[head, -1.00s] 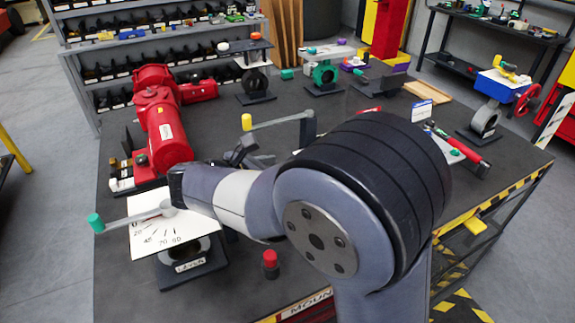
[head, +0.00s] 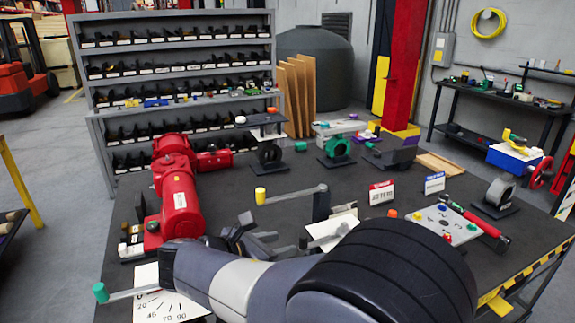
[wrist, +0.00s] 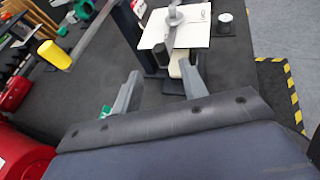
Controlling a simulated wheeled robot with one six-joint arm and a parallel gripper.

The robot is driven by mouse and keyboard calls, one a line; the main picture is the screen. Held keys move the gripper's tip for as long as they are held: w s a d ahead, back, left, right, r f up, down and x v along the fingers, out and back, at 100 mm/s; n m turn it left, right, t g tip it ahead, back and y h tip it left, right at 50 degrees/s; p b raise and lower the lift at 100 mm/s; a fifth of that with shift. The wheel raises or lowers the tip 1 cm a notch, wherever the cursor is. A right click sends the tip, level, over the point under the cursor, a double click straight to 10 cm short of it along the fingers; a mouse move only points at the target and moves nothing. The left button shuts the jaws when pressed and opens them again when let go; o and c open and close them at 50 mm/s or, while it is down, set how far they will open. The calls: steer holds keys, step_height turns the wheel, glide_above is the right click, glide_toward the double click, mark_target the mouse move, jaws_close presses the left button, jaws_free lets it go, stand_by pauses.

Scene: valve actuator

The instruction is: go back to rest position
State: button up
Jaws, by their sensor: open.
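My gripper (head: 282,247) is over the dark workbench (head: 347,185) in the head view, partly hidden behind my own arm. In the wrist view my gripper (wrist: 160,93) has its two fingers apart with nothing held between them. Beyond the fingertips in the wrist view is a white plate (wrist: 190,30) with a grey lever on it. The same view shows a yellow-tipped handle (wrist: 55,55) at the left, apart from the fingers.
A red actuator (head: 178,198) lies left of my arm. A dial plate (head: 165,300) with a green-tipped lever (head: 101,292) is at the front left. A yellow-ended lever (head: 261,195) stands behind my gripper. Small signs (head: 382,193) and valves stand farther back and right.

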mark_target(300, 240)
steer(key=p+x, duration=0.1)
steer(key=x, duration=0.7)
steer(key=shift+w+d, duration=0.1)
steer(key=shift+d, duration=0.1)
steer(key=shift+d+f+b, duration=0.2)
steer(key=shift+f+b, duration=0.2)
steer(key=shift+b, duration=0.05)
steer(key=shift+s+d+r+b, duration=0.2)
steer(key=shift+s+b, duration=0.1)
steer(key=shift+s, duration=0.2)
